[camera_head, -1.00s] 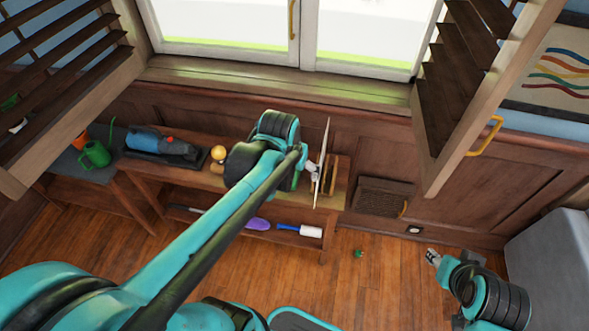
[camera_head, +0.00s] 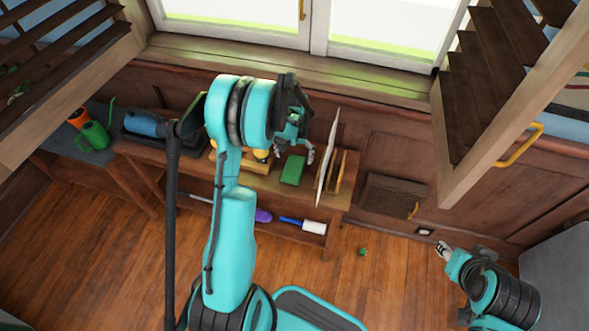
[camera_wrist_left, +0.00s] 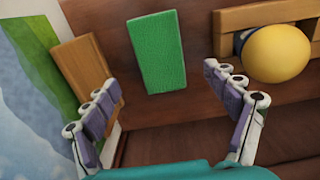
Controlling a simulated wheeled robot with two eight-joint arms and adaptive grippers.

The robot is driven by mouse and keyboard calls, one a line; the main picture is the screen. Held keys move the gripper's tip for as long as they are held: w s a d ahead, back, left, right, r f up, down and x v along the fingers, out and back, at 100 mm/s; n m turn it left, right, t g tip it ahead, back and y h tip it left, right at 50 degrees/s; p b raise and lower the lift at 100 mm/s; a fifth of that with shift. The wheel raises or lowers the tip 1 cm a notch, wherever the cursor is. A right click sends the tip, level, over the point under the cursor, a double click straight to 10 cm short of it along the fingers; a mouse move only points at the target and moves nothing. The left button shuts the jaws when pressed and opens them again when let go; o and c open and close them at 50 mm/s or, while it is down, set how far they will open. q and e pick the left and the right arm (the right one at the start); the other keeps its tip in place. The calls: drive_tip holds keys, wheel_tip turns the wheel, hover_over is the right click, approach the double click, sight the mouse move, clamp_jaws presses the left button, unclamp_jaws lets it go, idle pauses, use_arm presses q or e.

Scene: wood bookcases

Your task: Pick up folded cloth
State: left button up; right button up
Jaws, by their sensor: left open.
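The folded cloth (camera_head: 292,169) looks like a flat green rectangle lying on the top of the low wooden bench. In the left wrist view the green cloth (camera_wrist_left: 157,50) lies ahead, between the lines of the two fingers. My left gripper (camera_head: 294,150) is over the bench just behind and above the cloth in the head view. It also shows in the left wrist view (camera_wrist_left: 162,80), with its fingers spread and nothing between them. My right gripper (camera_head: 442,250) is low at the right, far from the cloth; its opening is too small to judge.
Upright boards (camera_head: 328,165) stand right of the cloth. A green watering can (camera_head: 94,136) is at the far left. A purple item (camera_head: 263,215) and a white-headed brush (camera_head: 313,227) lie below.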

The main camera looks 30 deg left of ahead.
sight(294, 166)
use_arm(q)
wheel_tip(294, 166, down, 5)
drive_tip(key=b, duration=0.2)
drive_tip(key=shift+s+b, duration=0.1)
drive_tip(key=shift+b, duration=0.2)
drive_tip(key=c, duration=1.2)
drive_tip(key=shift+r, duration=0.1)
drive_tip(key=shift+c, duration=0.2)
wheel_tip(294, 166, up, 10)
drive_tip(key=p, duration=0.4)
